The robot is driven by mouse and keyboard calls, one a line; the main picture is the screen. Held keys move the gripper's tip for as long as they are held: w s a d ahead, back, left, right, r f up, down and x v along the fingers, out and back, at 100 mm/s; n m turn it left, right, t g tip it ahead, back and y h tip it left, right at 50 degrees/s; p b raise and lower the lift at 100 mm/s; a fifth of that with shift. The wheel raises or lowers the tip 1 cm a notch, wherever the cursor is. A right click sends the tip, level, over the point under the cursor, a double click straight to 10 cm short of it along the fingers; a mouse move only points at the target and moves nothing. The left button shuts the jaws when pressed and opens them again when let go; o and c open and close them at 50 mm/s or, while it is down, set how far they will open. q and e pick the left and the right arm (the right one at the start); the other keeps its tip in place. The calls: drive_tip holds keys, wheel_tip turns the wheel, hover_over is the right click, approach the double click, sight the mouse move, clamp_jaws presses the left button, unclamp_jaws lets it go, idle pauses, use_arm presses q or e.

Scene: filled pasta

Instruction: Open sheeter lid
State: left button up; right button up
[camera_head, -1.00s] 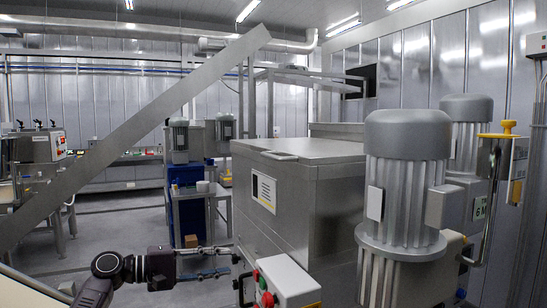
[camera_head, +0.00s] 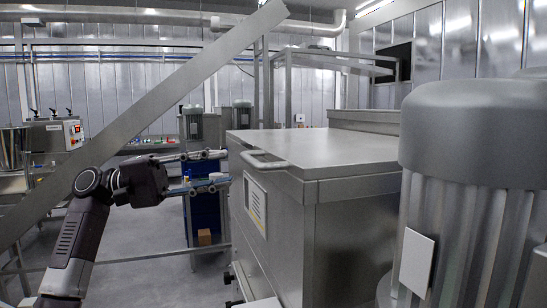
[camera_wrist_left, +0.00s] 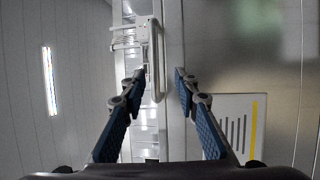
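The sheeter is a large grey steel box (camera_head: 266,240) with a flat, closed lid (camera_head: 320,146). A bar handle (camera_head: 264,162) is on the lid's left edge. My left gripper (camera_head: 227,168) is just left of the handle at about its height, fingers pointing at it, open and empty. In the left wrist view, the handle (camera_wrist_left: 157,60) appears between and beyond the two open fingertips (camera_wrist_left: 158,80). I see no contact with it. My right gripper is not in view.
A large ribbed motor (camera_head: 470,190) stands close at the right. A slanted metal beam (camera_head: 150,105) crosses the left side, close to my left arm. A blue cabinet (camera_head: 205,215) stands behind the gripper. Open floor (camera_head: 140,262) shows at lower left.

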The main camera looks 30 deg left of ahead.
sight(247, 161)
use_arm(q)
drive_tip(key=d, duration=0.1)
drive_tip(key=d+r+p, duration=0.2)
drive_tip(key=shift+s+d, duration=0.25)
drive_tip(key=shift+d, duration=0.15)
drive_tip(key=p+x, duration=0.1)
drive_tip(key=x, duration=0.1)
drive_tip(key=shift+w+d, duration=0.25)
drive_tip(key=shift+w+d+f, duration=0.2)
drive_tip(key=shift+w+d, duration=0.2)
drive_tip(key=shift+w, duration=0.35)
drive_tip(key=shift+s, duration=0.25)
drive_tip(key=shift+w, duration=0.1)
drive_tip(key=c, duration=0.7)
clamp_jaws()
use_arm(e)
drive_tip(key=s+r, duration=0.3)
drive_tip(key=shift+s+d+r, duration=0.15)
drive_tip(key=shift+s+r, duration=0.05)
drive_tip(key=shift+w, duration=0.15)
